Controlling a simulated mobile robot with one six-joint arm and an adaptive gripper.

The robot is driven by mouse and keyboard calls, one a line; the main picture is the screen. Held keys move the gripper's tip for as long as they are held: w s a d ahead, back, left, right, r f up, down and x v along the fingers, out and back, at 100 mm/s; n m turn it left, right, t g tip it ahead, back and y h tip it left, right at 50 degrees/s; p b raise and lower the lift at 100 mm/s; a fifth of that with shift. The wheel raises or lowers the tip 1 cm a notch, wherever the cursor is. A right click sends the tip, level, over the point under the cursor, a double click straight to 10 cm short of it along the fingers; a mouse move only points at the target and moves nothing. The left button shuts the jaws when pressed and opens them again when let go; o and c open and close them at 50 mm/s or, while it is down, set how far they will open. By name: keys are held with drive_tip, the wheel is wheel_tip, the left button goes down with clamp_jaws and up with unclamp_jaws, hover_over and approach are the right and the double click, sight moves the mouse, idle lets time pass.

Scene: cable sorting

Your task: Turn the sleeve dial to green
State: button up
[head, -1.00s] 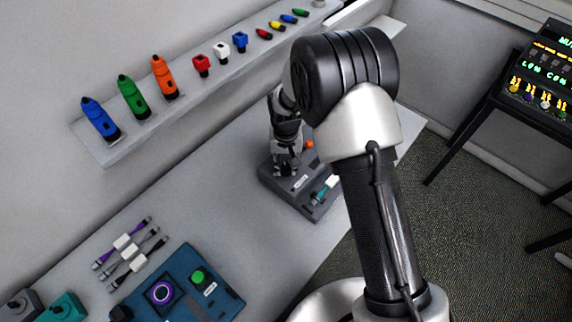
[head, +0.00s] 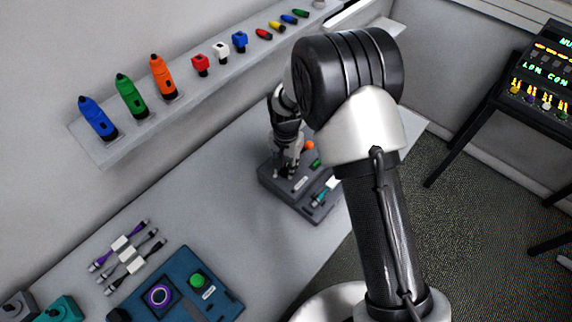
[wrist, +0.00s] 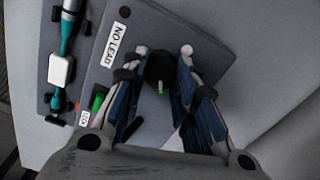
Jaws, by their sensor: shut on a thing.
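The sleeve dial (wrist: 160,70) is a round black knob on a grey box; a short green mark shows on its near side in the wrist view. My gripper (wrist: 164,54) has its two fingers on either side of the knob and is shut on it. In the head view my gripper (head: 287,168) reaches down onto the grey box (head: 318,208), and the dial is hidden behind it. A green piece (wrist: 98,100) sits on the box left of the fingers in the wrist view, partly covered by a finger.
A teal cable with a white block (wrist: 61,70) lies along the box's side. An orange knob (head: 308,145) stands at its back. A blue panel (head: 222,294) and several loose cables (head: 128,252) lie nearer on the table. A wall shelf (head: 118,150) holds coloured tools.

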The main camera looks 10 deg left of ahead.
sight(286, 168)
drive_tip(key=o, duration=1.1)
wheel_tip(286, 168, up, 12)
idle(0.5)
